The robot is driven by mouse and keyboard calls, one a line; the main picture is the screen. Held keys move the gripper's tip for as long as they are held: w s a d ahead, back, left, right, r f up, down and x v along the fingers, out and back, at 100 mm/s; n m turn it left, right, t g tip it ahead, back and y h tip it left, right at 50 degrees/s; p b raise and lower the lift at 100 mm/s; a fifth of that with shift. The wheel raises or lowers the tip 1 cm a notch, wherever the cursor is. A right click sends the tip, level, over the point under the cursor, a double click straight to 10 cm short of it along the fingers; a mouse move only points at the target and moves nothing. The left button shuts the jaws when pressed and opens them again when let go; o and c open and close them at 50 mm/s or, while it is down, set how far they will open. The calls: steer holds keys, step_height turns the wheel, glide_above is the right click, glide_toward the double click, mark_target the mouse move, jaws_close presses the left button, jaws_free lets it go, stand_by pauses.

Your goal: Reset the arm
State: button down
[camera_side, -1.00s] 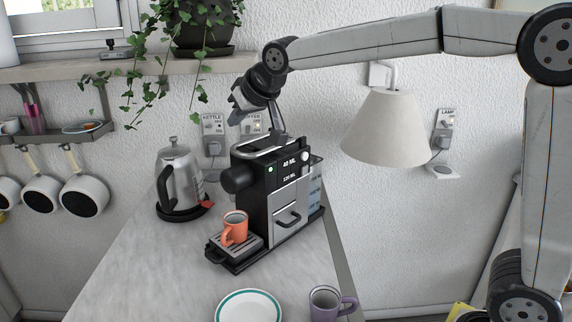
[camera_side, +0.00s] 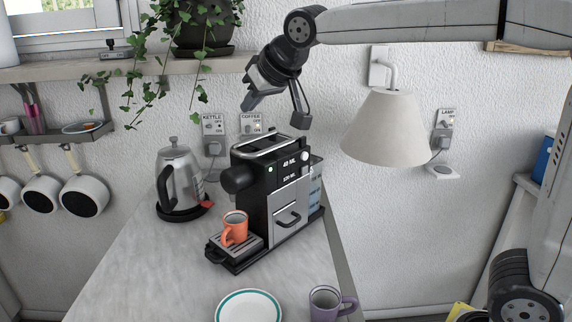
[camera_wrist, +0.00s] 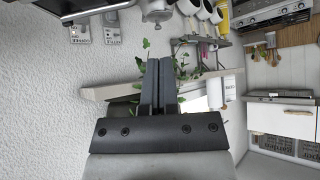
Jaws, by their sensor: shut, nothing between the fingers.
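My gripper (camera_side: 252,104) is in the air above and behind the coffee machine, clear of it, with its fingers pointing down and left in the side view. In the wrist view my gripper (camera_wrist: 159,62) shows its two fingers side by side, shut with nothing between them. The black and silver coffee machine (camera_side: 272,185) stands on the counter with a small green light on its front. An orange mug (camera_side: 235,228) stands upright on its drip tray.
A steel kettle (camera_side: 178,180) stands left of the machine. A white lamp (camera_side: 385,130) hangs to the right. A hanging plant (camera_side: 150,60) and shelf (camera_side: 60,72) are close at the left. A plate (camera_side: 248,306) and purple mug (camera_side: 326,302) are in front.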

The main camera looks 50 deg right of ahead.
steer(key=s+d+f+g, duration=0.2)
steer(key=s+f, duration=0.4)
steer(key=f, duration=0.4)
steer(key=s+d+f+g, duration=0.2)
steer(key=s+f, duration=0.4)
steer(key=f, duration=0.4)
steer(key=s+d+f+g, duration=0.2)
steer(key=s+f, duration=0.3)
steer(key=f, duration=0.5)
steer(key=shift+s+f, duration=0.4)
steer(key=shift+s+d+f, duration=0.1)
steer(key=shift+s+f, duration=0.2)
steer(key=shift+s, duration=0.15)
